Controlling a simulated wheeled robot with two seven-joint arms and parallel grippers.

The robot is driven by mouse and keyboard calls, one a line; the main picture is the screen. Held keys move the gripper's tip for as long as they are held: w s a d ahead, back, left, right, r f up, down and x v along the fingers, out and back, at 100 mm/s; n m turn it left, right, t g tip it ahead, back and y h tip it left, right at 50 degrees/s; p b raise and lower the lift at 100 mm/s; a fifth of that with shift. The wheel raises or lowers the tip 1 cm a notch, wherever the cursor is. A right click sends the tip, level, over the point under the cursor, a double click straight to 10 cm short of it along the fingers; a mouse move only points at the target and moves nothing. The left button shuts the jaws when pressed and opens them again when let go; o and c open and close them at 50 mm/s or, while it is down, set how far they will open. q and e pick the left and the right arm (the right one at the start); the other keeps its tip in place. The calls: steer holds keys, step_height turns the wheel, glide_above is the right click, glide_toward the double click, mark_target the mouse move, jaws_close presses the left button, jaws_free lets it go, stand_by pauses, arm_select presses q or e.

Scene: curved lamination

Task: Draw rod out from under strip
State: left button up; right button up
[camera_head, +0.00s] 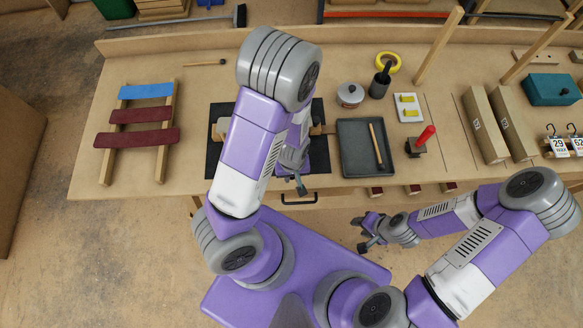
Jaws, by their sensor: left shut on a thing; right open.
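My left arm reaches over the black mat (213,164) and covers most of the work there. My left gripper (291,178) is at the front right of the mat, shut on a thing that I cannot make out. A pale block end (221,129) shows left of the arm, and a short wooden end (321,129) sticks out at the mat's right edge. I cannot tell whether that end is the rod; any strip on the mat is hidden. My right gripper (366,233) is open and empty in front of the table.
A dark tray (352,163) with a wooden stick (376,143) lies right of the mat. A rack (166,97) at left bears a blue strip (146,91) and dark red strips (138,139). A pot (350,94) and red-handled tool (425,136) stand to the right.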

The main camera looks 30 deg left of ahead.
arm_select(q)
steer(key=shift+s+d, duration=0.2)
steer(key=shift+s, duration=0.15)
steer(key=s+d+p, duration=0.1)
steer(key=p, duration=0.1)
steer(key=s+p, duration=0.1)
steer(key=p, duration=0.2)
steer(key=shift+s+d, duration=0.2)
steer(key=shift+d, duration=0.15)
stand_by(0.3)
